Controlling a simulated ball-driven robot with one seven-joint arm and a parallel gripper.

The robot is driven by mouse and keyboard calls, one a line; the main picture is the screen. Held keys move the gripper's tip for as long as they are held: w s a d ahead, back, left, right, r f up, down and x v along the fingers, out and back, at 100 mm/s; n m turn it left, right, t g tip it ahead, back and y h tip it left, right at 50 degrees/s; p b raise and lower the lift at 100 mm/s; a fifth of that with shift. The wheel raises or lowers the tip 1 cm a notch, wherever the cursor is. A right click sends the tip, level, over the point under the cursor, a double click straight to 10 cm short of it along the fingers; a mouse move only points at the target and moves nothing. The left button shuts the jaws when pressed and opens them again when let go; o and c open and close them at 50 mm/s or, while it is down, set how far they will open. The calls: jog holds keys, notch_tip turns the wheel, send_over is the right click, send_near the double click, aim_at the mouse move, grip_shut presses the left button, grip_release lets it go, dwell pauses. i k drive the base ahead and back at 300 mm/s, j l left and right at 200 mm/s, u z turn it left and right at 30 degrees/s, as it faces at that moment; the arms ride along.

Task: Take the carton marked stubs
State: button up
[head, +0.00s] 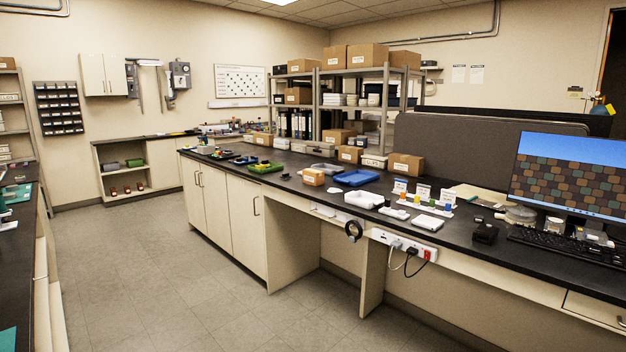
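Several brown cartons with small white labels are in the head view, and the labels are too small to read, so I cannot tell which is marked stubs. On the long dark bench, one carton (406,166) stands before the grey divider. Another carton (349,155) stands to its left, and a third carton (263,139) is farther back. On the rack's top, a large carton (368,56) sits beside a second carton (334,57) and a smaller carton (302,66). My gripper is not in view.
The grey tiled floor (190,265) is clear between the benches.

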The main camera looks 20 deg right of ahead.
aim_at(313, 177)
jog(key=i+l, duration=0.15)
jog(key=i, duration=0.4)
jog(key=i+l+u, duration=0.1)
jog(key=i, duration=0.4)
